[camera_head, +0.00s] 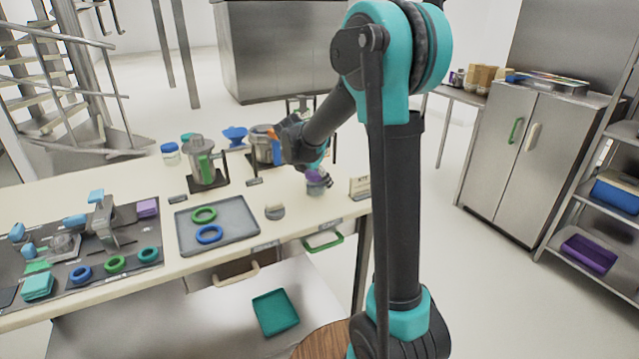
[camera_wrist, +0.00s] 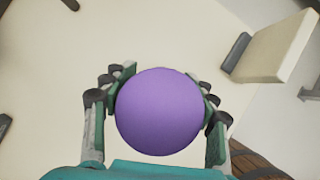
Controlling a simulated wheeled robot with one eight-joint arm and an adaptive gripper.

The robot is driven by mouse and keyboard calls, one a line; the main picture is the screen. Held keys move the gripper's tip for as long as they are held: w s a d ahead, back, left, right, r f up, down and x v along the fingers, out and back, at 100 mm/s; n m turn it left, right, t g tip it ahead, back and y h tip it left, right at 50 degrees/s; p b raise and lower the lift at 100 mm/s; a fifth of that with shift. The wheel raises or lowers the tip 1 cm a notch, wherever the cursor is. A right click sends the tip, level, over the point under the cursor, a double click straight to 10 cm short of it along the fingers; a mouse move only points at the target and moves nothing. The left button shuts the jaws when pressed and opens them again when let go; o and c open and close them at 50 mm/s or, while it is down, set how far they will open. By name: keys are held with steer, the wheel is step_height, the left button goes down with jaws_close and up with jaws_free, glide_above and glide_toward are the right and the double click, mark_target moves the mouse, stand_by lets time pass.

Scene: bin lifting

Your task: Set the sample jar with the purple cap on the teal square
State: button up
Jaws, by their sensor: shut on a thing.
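The sample jar (camera_head: 316,188) stands on the cream table near its right end, with its purple cap up under my gripper (camera_head: 318,174). In the wrist view the round purple cap (camera_wrist: 159,112) fills the middle, with the fingers of my gripper (camera_wrist: 159,100) close on both sides. My gripper is shut on the jar. The cap hides the jar's body in the wrist view. A teal square (camera_head: 276,312) lies on the pale surface below the table's front edge, apart from the jar.
A cream upright block (camera_head: 360,187) stands close to the right.

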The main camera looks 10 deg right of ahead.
steer(key=shift+f, duration=0.4)
steer(key=o, duration=1.5)
steer(key=shift+f, duration=0.15)
steer(key=shift+c, duration=0.2)
